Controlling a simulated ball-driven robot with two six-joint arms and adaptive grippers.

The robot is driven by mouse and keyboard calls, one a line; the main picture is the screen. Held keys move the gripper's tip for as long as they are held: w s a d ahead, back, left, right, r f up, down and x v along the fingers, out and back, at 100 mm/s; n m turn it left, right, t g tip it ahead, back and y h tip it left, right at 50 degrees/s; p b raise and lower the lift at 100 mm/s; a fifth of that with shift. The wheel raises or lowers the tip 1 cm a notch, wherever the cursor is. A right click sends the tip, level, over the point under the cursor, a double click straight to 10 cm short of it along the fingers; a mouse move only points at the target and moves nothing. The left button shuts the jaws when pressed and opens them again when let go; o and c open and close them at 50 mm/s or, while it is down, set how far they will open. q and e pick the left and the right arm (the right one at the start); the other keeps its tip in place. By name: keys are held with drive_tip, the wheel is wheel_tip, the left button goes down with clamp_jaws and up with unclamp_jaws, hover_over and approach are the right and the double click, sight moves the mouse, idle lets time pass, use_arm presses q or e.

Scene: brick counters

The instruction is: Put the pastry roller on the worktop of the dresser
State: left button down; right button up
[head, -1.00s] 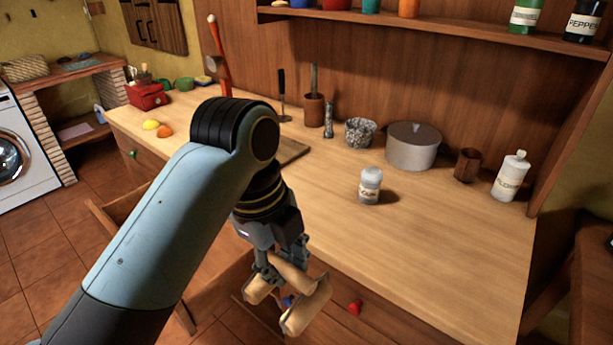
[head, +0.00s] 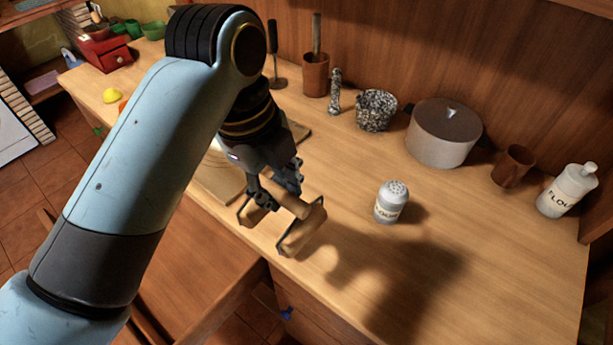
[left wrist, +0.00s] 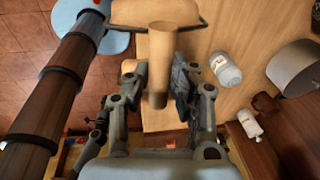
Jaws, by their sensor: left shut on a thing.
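The pastry roller (head: 304,232) is a pale wooden tool with a handle and a roller at each end on thin metal frames. My left gripper (head: 277,193) is shut on its handle and holds it over the front edge area of the dresser's worktop (head: 345,270). In the left wrist view the handle (left wrist: 160,65) lies between the fingers, with the larger roller (left wrist: 155,12) beyond. Shadow falls on the worktop to the right. Whether the roller touches the wood I cannot tell. My right gripper is not in view.
A white shaker (head: 391,202) stands just right of the roller. Behind are a grey pot (head: 443,132), a speckled pot (head: 376,110), a brown cup (head: 513,165) and a flour bottle (head: 567,190). A board (head: 218,180) lies left. The front right worktop is clear.

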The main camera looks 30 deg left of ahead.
use_arm(q)
drive_tip(key=shift+w, duration=0.2)
drive_tip(key=w+f, duration=0.3)
drive_tip(key=w+a+f+p, duration=0.1)
drive_tip(key=w+f, duration=0.2)
drive_tip(key=w, duration=0.1)
drive_tip(key=w+a+f+p, duration=0.1)
drive_tip(key=w+f, duration=0.3)
drive_tip(key=shift+w, duration=0.1)
drive_tip(key=shift+f, duration=0.4)
drive_tip(key=shift+s+d+f, duration=0.1)
drive_tip(key=shift+s+f, duration=0.1)
drive_tip(key=shift+f, duration=0.4)
drive_tip(key=c, duration=1.1)
unclamp_jaws()
drive_tip(key=shift+f, duration=0.1)
drive_tip(key=shift+c, duration=0.2)
drive_tip(key=shift+w, duration=0.1)
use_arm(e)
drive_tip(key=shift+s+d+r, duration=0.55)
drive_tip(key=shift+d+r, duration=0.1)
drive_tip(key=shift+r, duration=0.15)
